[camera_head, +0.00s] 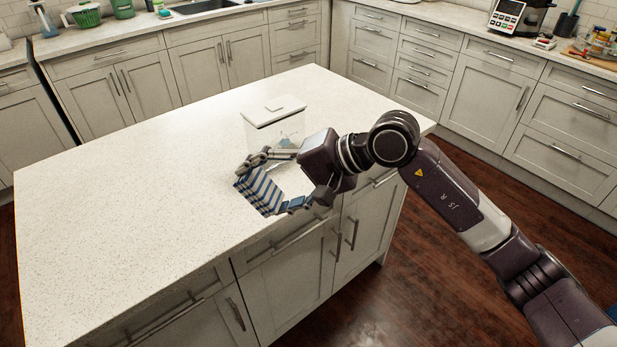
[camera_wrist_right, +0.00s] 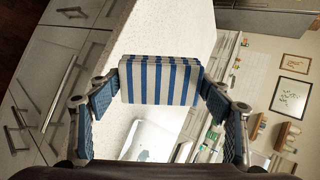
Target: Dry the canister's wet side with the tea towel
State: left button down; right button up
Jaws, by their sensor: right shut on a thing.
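The canister (camera_head: 262,135) is a clear box with a white lid, upright on the island counter; bluish patches show on its side. Part of it shows low in the right wrist view (camera_wrist_right: 150,132), with small dark bluish marks on it. The tea towel (camera_head: 259,190) is a folded blue-and-white striped pad. My right gripper (camera_wrist_right: 160,82) is shut on the tea towel, one finger at each end. The towel is just in front of the canister, above the counter; whether they touch cannot be told. The gripper hides the canister's lower part. My left gripper is not in view.
The speckled white island counter (camera_head: 120,210) is clear to the left and behind the canister. Its front edge runs under my right arm. Back counters hold a sink (camera_head: 205,7), a green colander (camera_head: 84,14) and a black appliance (camera_head: 515,17), away from the island.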

jog(key=w+d+f+m+t+y+b, duration=0.2)
jog(key=w+m+t, duration=0.2)
jog(key=w+t, duration=0.25)
jog(key=m+t+h+b, duration=0.1)
jog(key=m+t+b, duration=0.1)
jog(key=m+t, duration=0.15)
send_near(282, 145)
jog(key=s, duration=0.1)
jog(key=s+a, duration=0.1)
jog(key=shift+s+a+r+n+t, duration=0.15)
jog(key=shift+s+a+n+t, duration=0.1)
jog(key=shift+t, duration=0.15)
jog(key=shift+w+d+f+t+h, duration=0.2)
jog(key=shift+d+f+t+h, duration=0.1)
jog(key=shift+d+h, duration=0.15)
jog(key=shift+b+x, duration=0.8)
jog(key=shift+x, duration=1.7)
jog(key=shift+w+a, duration=0.3)
jog(key=shift+w, duration=0.1)
jog(key=shift+w+a+b, duration=0.25)
jog(key=shift+w+b, duration=0.05)
jog(key=shift+w, duration=0.05)
jog(key=shift+b+x, duration=1.05)
jog(key=shift+x, duration=0.3)
jog(key=shift+w+d+f, duration=0.15)
jog(key=shift+w+d, duration=0.05)
jog(key=shift+d, duration=0.1)
